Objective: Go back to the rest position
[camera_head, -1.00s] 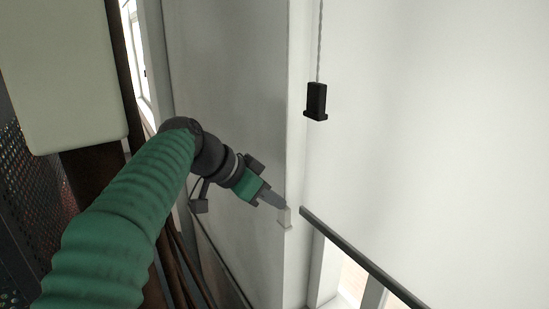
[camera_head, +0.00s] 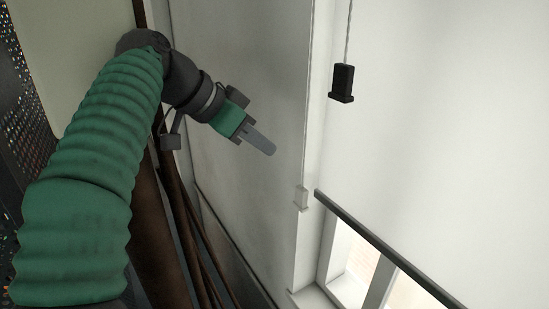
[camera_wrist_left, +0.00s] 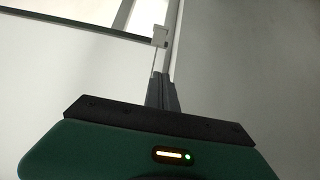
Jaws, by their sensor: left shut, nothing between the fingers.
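My left arm comes in from the left in the head view, in a green ribbed sleeve. Its gripper (camera_head: 268,148) is shut and empty, with its grey fingers pointing down and to the right. My right gripper is in neither view.
A black box (camera_head: 342,82) hangs on a cord at the upper right. A dark rail (camera_head: 385,247) runs along the bottom of a white blind (camera_head: 450,120) above a window (camera_head: 352,265). Brown pipes (camera_head: 185,220) and a perforated dark panel (camera_head: 25,120) are at the left.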

